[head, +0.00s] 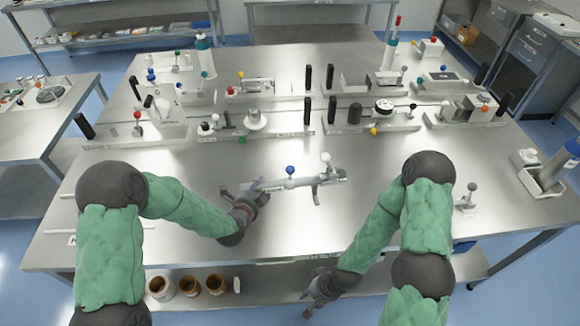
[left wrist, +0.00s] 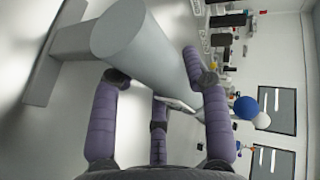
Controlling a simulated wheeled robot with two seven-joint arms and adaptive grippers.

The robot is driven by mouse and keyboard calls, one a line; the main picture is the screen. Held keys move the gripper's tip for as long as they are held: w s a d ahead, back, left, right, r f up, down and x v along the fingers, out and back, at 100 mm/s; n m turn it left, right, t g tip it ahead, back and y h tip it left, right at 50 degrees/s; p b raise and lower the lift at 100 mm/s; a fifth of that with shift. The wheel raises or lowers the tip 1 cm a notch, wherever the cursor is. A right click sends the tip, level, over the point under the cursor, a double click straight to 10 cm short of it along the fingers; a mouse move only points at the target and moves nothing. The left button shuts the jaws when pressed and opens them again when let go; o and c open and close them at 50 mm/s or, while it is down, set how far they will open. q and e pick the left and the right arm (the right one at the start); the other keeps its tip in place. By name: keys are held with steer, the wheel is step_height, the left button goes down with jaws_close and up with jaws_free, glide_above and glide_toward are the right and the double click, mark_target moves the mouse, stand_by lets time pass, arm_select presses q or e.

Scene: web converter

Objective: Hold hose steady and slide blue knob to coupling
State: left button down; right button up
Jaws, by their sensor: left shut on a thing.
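The grey hose (head: 300,182) lies across the front middle of the steel table, its left end at my left gripper (head: 240,190). In the left wrist view the hose (left wrist: 150,45) runs between the purple fingers of my left gripper (left wrist: 160,110), which is shut on it. The blue knob (head: 290,170) stands up on the hose, right of my left gripper. It also shows in the left wrist view (left wrist: 246,107). A white knob (head: 326,157) stands further right; I cannot tell which part is the coupling. My right gripper (head: 312,298) appears open and empty, low at the table's front edge.
Fixtures with black handles (head: 307,110) and coloured knobs stand in rows behind the hose. A small stand with a grey ball (head: 472,188) is at the right. Brown-filled jars (head: 188,286) sit on the lower shelf.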

arm_select(q)
steer(key=shift+r, duration=0.1)
arm_select(e)
steer(key=shift+f, duration=0.1)
arm_select(q)
steer(key=shift+s+f+b, duration=0.15)
steer(key=shift+f+b, duration=0.3)
steer(key=shift+b, duration=0.05)
arm_select(e)
steer(key=shift+s+f, duration=0.1)
steer(key=shift+f, duration=0.35)
